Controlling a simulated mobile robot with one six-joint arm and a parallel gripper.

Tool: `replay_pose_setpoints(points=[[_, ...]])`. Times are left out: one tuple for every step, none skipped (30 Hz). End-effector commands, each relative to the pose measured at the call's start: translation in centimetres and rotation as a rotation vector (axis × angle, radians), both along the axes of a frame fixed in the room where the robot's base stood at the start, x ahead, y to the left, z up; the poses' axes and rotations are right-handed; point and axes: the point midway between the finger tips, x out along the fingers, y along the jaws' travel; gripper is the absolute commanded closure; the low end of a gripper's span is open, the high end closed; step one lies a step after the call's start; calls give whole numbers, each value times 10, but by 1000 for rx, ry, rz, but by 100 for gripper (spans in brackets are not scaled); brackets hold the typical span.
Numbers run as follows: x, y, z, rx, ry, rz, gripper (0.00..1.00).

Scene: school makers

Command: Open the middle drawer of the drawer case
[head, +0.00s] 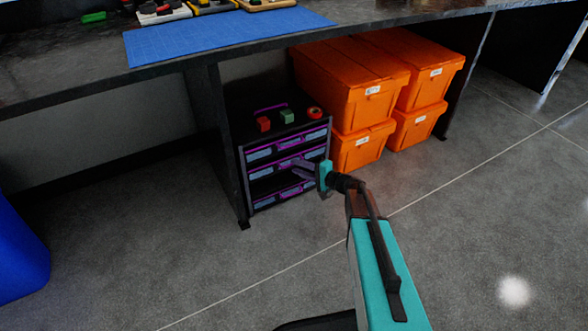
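The drawer case (241,177) is dark with purple trim and stands on the floor under the workbench. It has three drawer fronts one above another, with bluish-grey panels. The middle drawer (264,171) is partly covered by my gripper. It looks about flush with the other fronts. My gripper (295,167) reaches in from the right, with its grey fingers in front of the middle drawer, near its handle. The handle is mostly hidden, so I cannot tell whether the fingers touch it or have closed.
Red and green blocks and an orange-red roll (314,112) lie on top of the case. Orange bins (360,150) are stacked close on its right. A bench leg (222,150) stands on its left. The floor (270,255) in front is clear; a blue container (18,245) is at far left.

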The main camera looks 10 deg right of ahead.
Motion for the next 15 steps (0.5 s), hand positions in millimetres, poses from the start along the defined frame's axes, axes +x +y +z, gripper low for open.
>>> replay_pose_setpoints(points=[[5, 4, -3, 0, 0, 1, 73], [7, 6, -4, 0, 0, 1, 73], [9, 8, -4, 0, 0, 2, 73], [10, 9, -4, 0, 0, 2, 73], [11, 10, -4, 0, 0, 1, 73], [12, 11, -4, 0, 0, 1, 73], [13, 11, -4, 0, 0, 1, 73], [14, 12, -4, 0, 0, 1, 73], [14, 12, -4, 0, 0, 0, 73], [14, 12, -4, 0, 0, 0, 73], [14, 12, -4, 0, 0, 0, 73], [14, 12, -4, 0, 0, 0, 73], [14, 12, -4, 0, 0, 0, 73], [14, 12, -4, 0, 0, 0, 73], [14, 12, -4, 0, 0, 0, 73]])
